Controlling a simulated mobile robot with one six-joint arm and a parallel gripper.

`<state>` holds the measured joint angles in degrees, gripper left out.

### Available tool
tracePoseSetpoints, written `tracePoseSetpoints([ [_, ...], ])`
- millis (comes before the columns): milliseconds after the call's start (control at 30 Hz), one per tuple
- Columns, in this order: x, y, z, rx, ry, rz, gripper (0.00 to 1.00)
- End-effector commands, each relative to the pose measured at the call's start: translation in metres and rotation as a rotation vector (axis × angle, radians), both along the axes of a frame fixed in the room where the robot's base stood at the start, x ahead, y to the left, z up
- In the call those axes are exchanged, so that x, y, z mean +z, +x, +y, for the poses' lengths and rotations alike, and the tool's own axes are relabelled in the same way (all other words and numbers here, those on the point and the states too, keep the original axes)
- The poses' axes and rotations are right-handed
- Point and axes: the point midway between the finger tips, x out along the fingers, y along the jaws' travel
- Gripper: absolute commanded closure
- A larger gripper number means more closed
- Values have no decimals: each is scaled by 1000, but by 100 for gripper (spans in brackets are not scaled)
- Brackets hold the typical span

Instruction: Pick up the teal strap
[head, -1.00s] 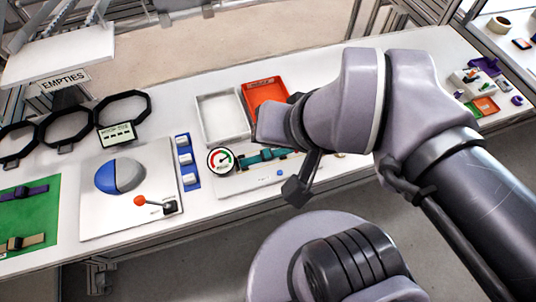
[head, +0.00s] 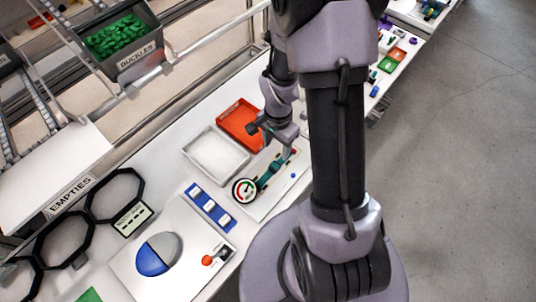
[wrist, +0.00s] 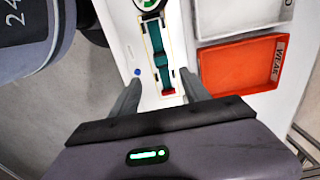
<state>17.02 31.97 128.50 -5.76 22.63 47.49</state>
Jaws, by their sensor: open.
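The teal strap (head: 266,175) lies on a white board (head: 283,190) on the table, beside the round gauge. In the wrist view the teal strap (wrist: 159,55) runs lengthwise inside a marked outline on the board, with a buckle-like piece partway along it. My gripper (wrist: 158,92) is open and empty, its two fingers on either side of the strap's near end in the picture. In the head view my gripper and wrist are over the board's far end, partly hidden by my arm. The height of the fingers above the strap is hard to tell.
An orange tray (head: 240,128) and a white tray (head: 215,158) stand close beside the board. The gauge (head: 244,191) sits at the strap's other end. A blue strip of switches (head: 211,208) and a panel with a red-knobbed lever (head: 208,260) are nearer.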

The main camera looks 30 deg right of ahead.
Motion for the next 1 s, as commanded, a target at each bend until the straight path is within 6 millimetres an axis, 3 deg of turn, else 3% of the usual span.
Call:
tracePoseSetpoints([
  [33,-21,-1,0,2,1,3,45],
  [100,-39,-1,1,1,2,4,45],
  [367,-77,0,1,3,1,1,45],
  [500,-107,1,1,2,1,1,45],
  [600,-118,1,1,2,1,0,45],
  [833,-118,2,1,3,0,-1,45],
  [1000,-118,2,1,3,0,-1,79],
])
